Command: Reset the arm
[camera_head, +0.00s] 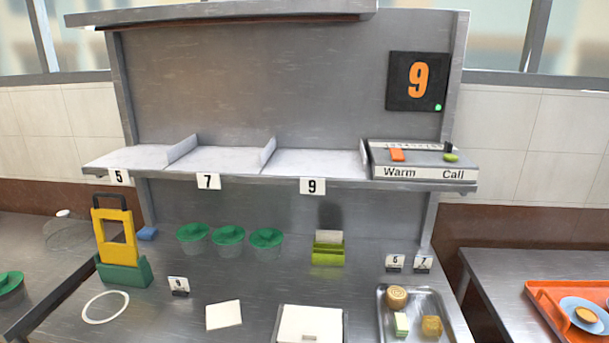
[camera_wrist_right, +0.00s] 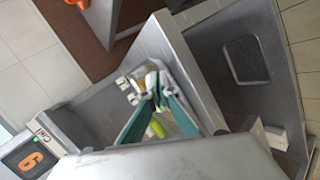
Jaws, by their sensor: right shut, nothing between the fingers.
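My right gripper (camera_wrist_right: 160,80) shows in the right wrist view, its two teal-edged fingers drawn together in a narrow V above a large grey body. It is shut and holds nothing. A small light green shape shows in the gap behind the fingers, too blurred to name. The right gripper is not in the head view. My left gripper and arm are in neither view.
The steel shelf (camera_head: 212,160) has empty bays and the Warm/Call box (camera_head: 425,172). Below are green-lidded bowls (camera_head: 228,235), a yellow-and-green stand (camera_head: 122,262), a lime holder (camera_head: 328,250) and a metal tray (camera_head: 458,325). An orange tray (camera_head: 540,297) lies right.

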